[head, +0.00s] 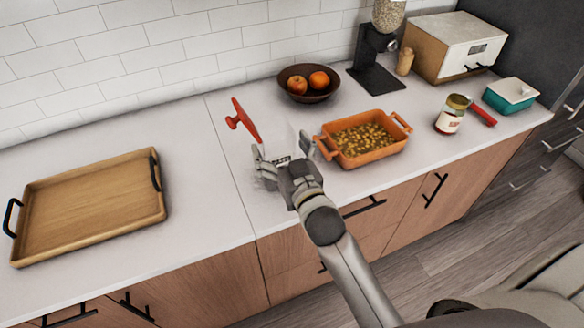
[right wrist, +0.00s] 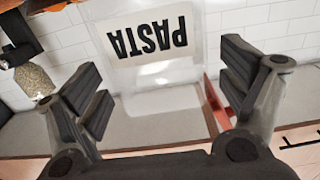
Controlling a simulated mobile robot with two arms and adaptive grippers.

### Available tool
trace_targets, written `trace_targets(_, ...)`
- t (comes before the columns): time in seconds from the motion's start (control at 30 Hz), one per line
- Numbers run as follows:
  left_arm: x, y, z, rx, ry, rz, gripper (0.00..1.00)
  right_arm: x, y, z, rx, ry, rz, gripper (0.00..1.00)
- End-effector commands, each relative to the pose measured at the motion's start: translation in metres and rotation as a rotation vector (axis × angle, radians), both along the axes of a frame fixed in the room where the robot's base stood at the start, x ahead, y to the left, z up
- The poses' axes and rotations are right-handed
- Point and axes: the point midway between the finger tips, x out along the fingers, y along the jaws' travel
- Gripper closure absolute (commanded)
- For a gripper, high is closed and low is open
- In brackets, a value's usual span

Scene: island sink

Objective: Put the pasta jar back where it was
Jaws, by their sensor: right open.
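The pasta jar is a clear, see-through container, hard to make out in the head view; its label (head: 282,161) shows between the fingers of my right gripper (head: 282,148). In the right wrist view the PASTA label (right wrist: 150,38) appears upside down, as does the grinder hopper. The jar stands on the counter beside the orange baking dish. My right gripper (right wrist: 165,82) is open, with one finger on each side of the jar in the picture. I cannot tell whether the fingers touch it. My left gripper is not in view.
A red-handled object (head: 243,120) is close behind the jar. The orange dish (head: 368,155) is just right. A fruit bowl (head: 308,94), coffee grinder (head: 374,68), labelled jar (head: 452,114) and teal box (head: 510,97) stand farther right. A wooden tray (head: 85,252) lies left, with clear counter between.

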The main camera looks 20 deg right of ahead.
Motion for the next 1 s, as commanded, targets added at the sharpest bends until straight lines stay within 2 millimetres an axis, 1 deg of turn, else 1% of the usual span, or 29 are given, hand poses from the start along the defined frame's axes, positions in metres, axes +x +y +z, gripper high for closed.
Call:
trace_targets(0.03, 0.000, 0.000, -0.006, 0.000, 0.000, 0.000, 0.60, -0.012, 0.000, -0.004, 0.000, 0.003, 0.001, 0.07)
trace_targets(0.2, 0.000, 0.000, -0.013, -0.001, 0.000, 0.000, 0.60, -0.046, -0.001, -0.003, 0.000, 0.001, 0.001, 0.07)
trace_targets(0.3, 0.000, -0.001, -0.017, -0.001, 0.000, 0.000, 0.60, -0.062, -0.002, -0.003, 0.000, 0.001, 0.000, 0.07)
trace_targets(0.4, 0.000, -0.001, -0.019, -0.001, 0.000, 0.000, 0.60, -0.073, -0.002, -0.002, -0.001, 0.001, 0.000, 0.07)
trace_targets(0.6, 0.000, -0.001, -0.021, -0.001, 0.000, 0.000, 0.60, -0.085, -0.003, -0.001, -0.001, 0.001, 0.000, 0.07)
trace_targets(1.0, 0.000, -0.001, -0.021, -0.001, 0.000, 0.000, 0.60, -0.085, -0.003, 0.000, -0.001, 0.000, 0.000, 0.07)
